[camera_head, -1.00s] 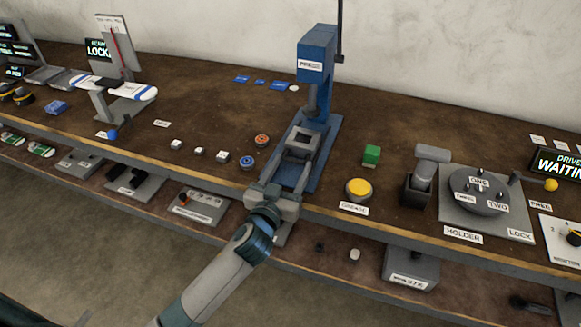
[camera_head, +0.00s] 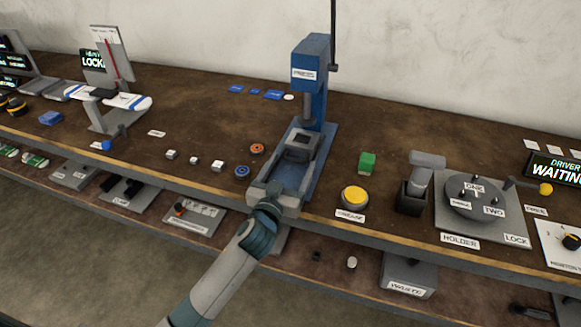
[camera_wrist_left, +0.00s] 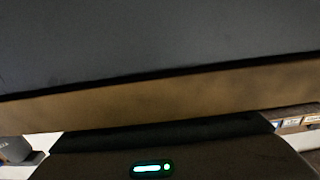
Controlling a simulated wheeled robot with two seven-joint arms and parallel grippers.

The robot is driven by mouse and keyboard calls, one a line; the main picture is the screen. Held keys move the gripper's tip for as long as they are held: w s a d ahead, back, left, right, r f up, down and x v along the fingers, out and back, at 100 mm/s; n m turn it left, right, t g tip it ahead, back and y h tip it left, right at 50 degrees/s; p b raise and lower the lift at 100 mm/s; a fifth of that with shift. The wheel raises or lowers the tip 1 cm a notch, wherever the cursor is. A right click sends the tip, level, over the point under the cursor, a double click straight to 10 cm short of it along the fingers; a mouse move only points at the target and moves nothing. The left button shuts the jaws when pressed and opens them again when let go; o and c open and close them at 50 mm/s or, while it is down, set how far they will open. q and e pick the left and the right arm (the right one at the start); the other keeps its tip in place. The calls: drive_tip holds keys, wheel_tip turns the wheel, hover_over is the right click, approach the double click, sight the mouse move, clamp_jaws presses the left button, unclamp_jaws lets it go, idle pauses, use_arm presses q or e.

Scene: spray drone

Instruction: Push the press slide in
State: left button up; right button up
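The blue press (camera_head: 309,62) stands upright on the bench, with its ram (camera_head: 307,102) pointing down. The grey press slide (camera_head: 301,142), with a square opening in its top, lies on the press's blue base (camera_head: 325,150) below and just in front of the ram. My left gripper (camera_head: 276,192) is at the front end of the base, in line with the slide. Its fingers cannot be made out, and whether it touches the slide is unclear. The left wrist view shows a large dark grey surface (camera_wrist_left: 160,40) close ahead. My right gripper is not in view.
A yellow button (camera_head: 354,197) and a green block (camera_head: 367,162) stand right of the press. Orange (camera_head: 257,148) and blue (camera_head: 242,171) round parts and several small white blocks lie to the left. A round holder (camera_head: 474,197) is at the right.

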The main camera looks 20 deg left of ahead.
use_arm(q)
drive_tip(key=shift+s, duration=0.1)
drive_tip(key=shift+s+f, duration=0.1)
drive_tip(key=shift+s, duration=0.35)
drive_tip(key=s+b, duration=0.2)
drive_tip(key=s, duration=1.4)
drive_tip(key=shift+s+a+b, duration=0.15)
drive_tip(key=shift+a+b, duration=0.15)
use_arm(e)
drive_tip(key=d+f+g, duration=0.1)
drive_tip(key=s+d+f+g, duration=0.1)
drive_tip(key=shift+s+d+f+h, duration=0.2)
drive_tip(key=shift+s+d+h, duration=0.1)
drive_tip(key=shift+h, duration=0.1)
